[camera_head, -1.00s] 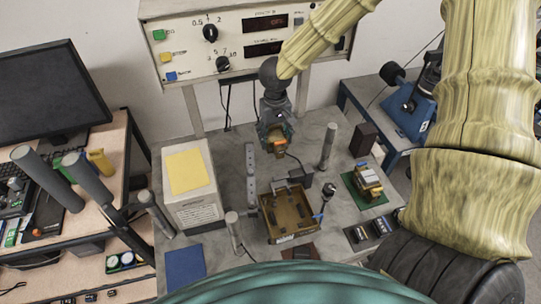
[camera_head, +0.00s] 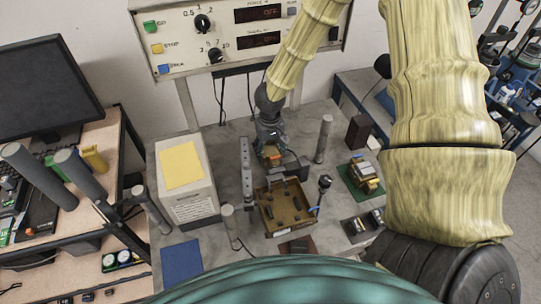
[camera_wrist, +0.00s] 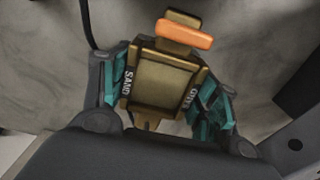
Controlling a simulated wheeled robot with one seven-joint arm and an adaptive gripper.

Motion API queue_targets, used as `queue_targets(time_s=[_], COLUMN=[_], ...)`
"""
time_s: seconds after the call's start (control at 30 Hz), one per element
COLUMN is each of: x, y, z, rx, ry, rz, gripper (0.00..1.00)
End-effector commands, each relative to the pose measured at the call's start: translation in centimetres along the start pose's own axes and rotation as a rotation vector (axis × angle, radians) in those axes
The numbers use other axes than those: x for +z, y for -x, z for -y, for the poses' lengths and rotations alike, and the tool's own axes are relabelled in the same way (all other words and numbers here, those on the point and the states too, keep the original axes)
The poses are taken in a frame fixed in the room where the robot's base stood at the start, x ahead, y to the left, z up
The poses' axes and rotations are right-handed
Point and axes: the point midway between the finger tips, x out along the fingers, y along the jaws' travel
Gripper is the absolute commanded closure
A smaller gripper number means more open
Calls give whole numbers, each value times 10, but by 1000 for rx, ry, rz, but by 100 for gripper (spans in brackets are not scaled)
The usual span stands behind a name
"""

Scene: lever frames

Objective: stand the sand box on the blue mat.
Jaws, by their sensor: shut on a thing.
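The sand box (camera_wrist: 162,78) is a brass-brown box with dark side labels, one reading SAND, and an orange bar on its top piece. My gripper (camera_wrist: 165,92) is shut on it, with teal fingers against its two labelled sides. In the head view my gripper (camera_head: 270,150) holds the sand box (camera_head: 271,158) just behind the brown tray; whether it touches the bench there I cannot tell. The blue mat (camera_head: 182,262) lies bare at the front left of the bench, well left of and nearer than my gripper.
A brown tray (camera_head: 268,222) lies in front of my gripper, with an upright slotted bar (camera_head: 247,175) to its left. Grey posts (camera_head: 323,140) stand around. A white box with a yellow top (camera_head: 190,203) stands behind the mat. A green mat (camera_head: 352,184) carries another box at right.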

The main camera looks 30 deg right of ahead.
Motion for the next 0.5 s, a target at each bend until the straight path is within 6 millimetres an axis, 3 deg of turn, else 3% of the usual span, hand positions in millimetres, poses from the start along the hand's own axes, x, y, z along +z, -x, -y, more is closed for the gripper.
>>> queue_targets(time_s=[0.13, 0.5], x=[-1, -1], y=[-15, -16], z=[1, 1], rx=[1, 0], ry=[2, 2], rz=[-1, -1], gripper=[74, 74])
